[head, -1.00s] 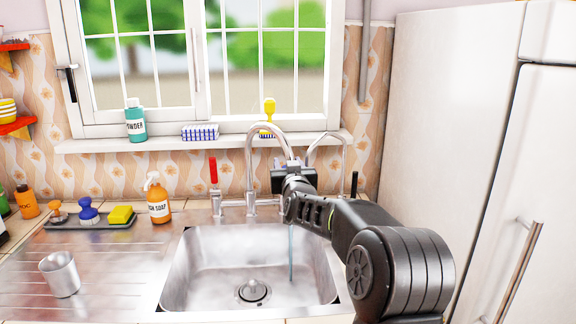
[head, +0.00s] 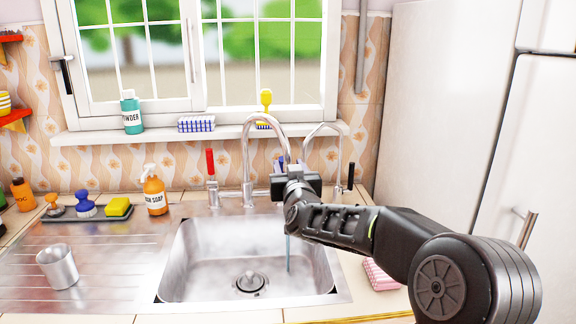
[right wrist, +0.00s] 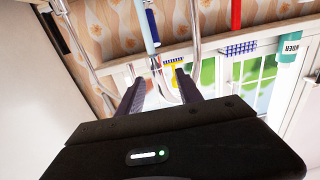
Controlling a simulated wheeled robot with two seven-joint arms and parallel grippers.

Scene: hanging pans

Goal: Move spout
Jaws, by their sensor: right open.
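The chrome spout (head: 248,150) arches up behind the sink and bends down toward the right. My right gripper (head: 281,163) is at the spout's down-turned end, which it partly hides. In the right wrist view the spout (right wrist: 195,32) shows with its curved end between the two spread fingers of the right gripper (right wrist: 161,80). I cannot tell whether the fingers touch it. A thin bluish water stream (head: 288,255) falls below the gripper into the sink. My left gripper is not in view.
The steel sink basin (head: 205,245) is empty. A red tap handle (head: 210,163) stands left of the spout, a thinner tap (head: 340,150) right. A soap bottle (head: 154,195) and metal cup (head: 58,268) stand left. A white fridge (head: 440,100) bounds the right.

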